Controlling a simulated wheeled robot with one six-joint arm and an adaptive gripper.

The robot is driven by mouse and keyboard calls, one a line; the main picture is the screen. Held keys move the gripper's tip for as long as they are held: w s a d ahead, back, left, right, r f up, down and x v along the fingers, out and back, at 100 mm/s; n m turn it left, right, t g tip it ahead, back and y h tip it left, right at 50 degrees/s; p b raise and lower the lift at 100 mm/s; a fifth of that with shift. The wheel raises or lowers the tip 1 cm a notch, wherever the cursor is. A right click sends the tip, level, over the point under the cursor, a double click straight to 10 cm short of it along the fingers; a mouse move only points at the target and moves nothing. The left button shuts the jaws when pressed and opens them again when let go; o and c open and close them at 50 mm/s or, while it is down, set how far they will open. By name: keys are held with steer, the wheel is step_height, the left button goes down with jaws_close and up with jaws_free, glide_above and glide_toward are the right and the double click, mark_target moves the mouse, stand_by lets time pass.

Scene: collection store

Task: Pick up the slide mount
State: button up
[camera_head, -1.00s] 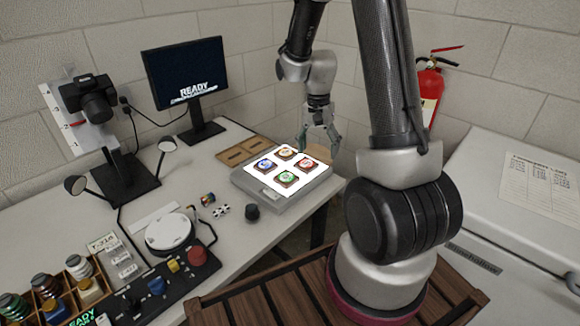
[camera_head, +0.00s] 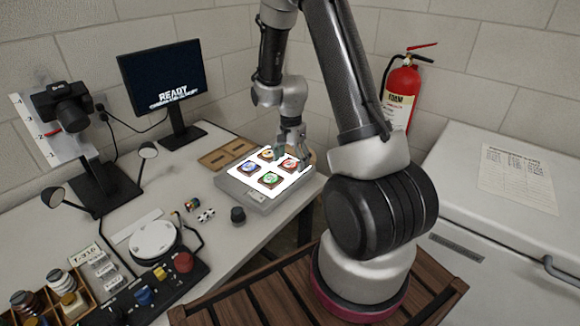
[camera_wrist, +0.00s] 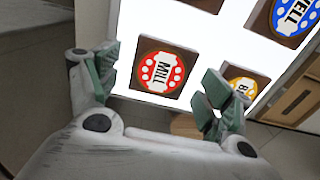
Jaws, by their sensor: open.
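Several square slide mounts lie on a lit white light box (camera_head: 262,201). In the head view they are a blue one (camera_head: 249,167), a yellow one (camera_head: 267,154), a green one (camera_head: 270,180) and a red one (camera_head: 290,164). In the wrist view the red mount reads "MILL" (camera_wrist: 160,72), with a blue one and a partly hidden yellow one (camera_wrist: 240,80) nearby. My gripper (camera_wrist: 158,85) is open and empty. Its green-padded fingers frame the red mount from the camera side, and I cannot tell their height above it. My gripper also shows over the box's right side in the head view (camera_head: 290,150).
A wooden tray (camera_head: 226,153) lies behind the box. A dark knob-like piece (camera_head: 238,215) stands in front of it. A monitor (camera_head: 163,75), a camera on a stand (camera_head: 62,105) and a white round disc (camera_head: 153,240) are to the left. A fire extinguisher (camera_head: 402,95) hangs right.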

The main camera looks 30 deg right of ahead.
steer(key=shift+c, duration=0.4)
steer(key=c, duration=1)
